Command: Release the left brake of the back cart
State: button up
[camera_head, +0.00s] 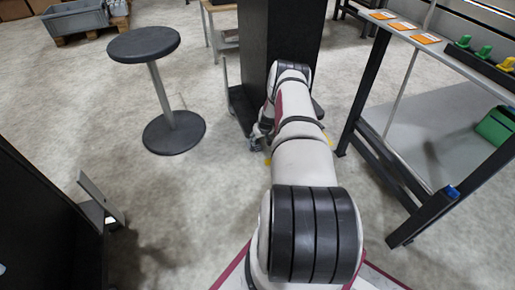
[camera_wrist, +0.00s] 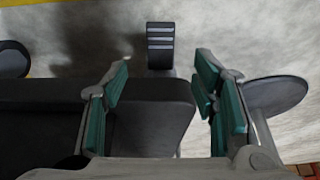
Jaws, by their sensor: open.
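The back cart (camera_head: 262,35) is a tall dark body at the top middle of the head view, with a low dark base. My arm reaches down to its near side. My gripper (camera_head: 260,137) is mostly hidden there behind my own arm. In the wrist view my gripper (camera_wrist: 163,80) is open, with its teal finger pads apart and nothing between them. A small black pedal with pale stripes (camera_wrist: 160,44), which looks like the brake, sits just beyond the fingertips, roughly centred in the gap. A dark flat part of the cart (camera_wrist: 150,125) lies behind the fingers.
A dark round stool (camera_head: 144,43) stands left of the cart. Another dark body (camera_head: 35,225) with a grey bracket (camera_head: 97,203) is at the lower left. A bench (camera_head: 430,50) with orange cards and coloured items stands right. The floor between stool and arm is clear.

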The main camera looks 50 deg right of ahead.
aim_at(257, 145)
jog(key=b+x, duration=0.4)
jog(key=x, duration=0.4)
jog(key=shift+w+f+b, duration=0.15)
jog(key=shift+f+b, duration=0.15)
jog(key=shift+c, duration=0.3)
grip_shut()
